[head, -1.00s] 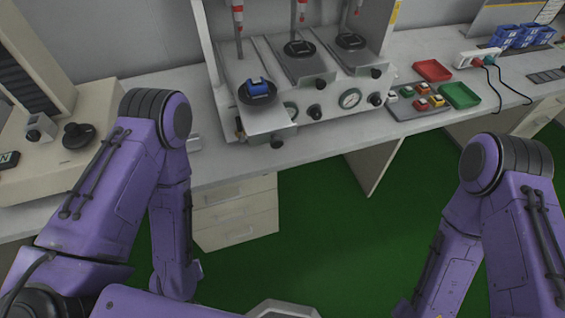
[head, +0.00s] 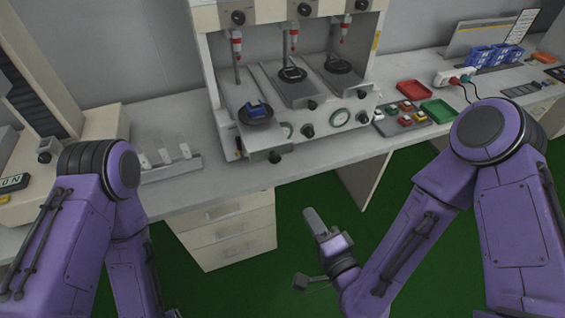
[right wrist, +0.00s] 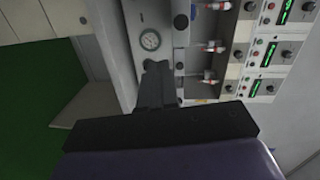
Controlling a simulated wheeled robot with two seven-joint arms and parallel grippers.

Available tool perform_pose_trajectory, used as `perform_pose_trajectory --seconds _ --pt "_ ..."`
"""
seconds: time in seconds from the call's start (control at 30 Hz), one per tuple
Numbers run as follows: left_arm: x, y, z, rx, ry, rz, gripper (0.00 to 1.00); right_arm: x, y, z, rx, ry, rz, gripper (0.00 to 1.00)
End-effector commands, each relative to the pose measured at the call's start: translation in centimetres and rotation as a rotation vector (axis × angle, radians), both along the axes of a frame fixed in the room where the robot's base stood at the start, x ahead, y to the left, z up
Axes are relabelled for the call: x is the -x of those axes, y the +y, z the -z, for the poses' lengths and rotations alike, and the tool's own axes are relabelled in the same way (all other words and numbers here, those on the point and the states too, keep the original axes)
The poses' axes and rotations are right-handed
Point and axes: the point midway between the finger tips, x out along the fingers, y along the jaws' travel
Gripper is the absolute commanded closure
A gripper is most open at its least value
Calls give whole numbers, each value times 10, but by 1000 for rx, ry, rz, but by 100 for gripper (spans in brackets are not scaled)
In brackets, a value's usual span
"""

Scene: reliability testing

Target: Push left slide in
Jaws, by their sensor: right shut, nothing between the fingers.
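The left slide (head: 262,138) sticks out toward me from the testing machine (head: 215,70), further than the other two slides. The middle slide (head: 290,86) and right slide (head: 345,78) sit further back. My right gripper (head: 314,220) is shut and empty, in front of the bench and below and to the right of the left slide, touching nothing. It also shows in the right wrist view (right wrist: 153,68), pointing toward the machine front. My left gripper is out of view.
A parts tray (head: 402,119), a red bin (head: 414,90) and a green bin (head: 438,111) stand right of the machine. A rack of clear pieces (head: 170,165) stands left of it. Drawers (head: 226,232) are under the bench. The green floor in front is clear.

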Motion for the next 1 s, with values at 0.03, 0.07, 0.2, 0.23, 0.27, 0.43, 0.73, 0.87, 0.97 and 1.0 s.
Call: perform_pose_trajectory --seconds 0.03,0.07,0.2,0.23,0.27,0.43,0.73,0.87,0.97,1.0 --pt "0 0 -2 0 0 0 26 -3 5 -17 -68 -30 4 100" --pt "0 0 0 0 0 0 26 -4 6 -22 -98 -43 5 100" --pt "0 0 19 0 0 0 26 -16 11 -22 -130 -64 7 100" --pt "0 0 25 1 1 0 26 -20 13 -21 -129 -64 7 100" --pt "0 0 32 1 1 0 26 -24 14 -20 -130 -64 7 100" --pt "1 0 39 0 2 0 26 -58 27 -28 -128 -57 7 100" --pt "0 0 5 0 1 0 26 -114 49 -31 -124 -52 5 100" --pt "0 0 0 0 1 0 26 -128 55 -28 -123 -52 4 100" --pt "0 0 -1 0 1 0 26 -134 57 -27 -123 -53 4 100" --pt "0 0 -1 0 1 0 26 -135 57 -26 -123 -52 4 100"
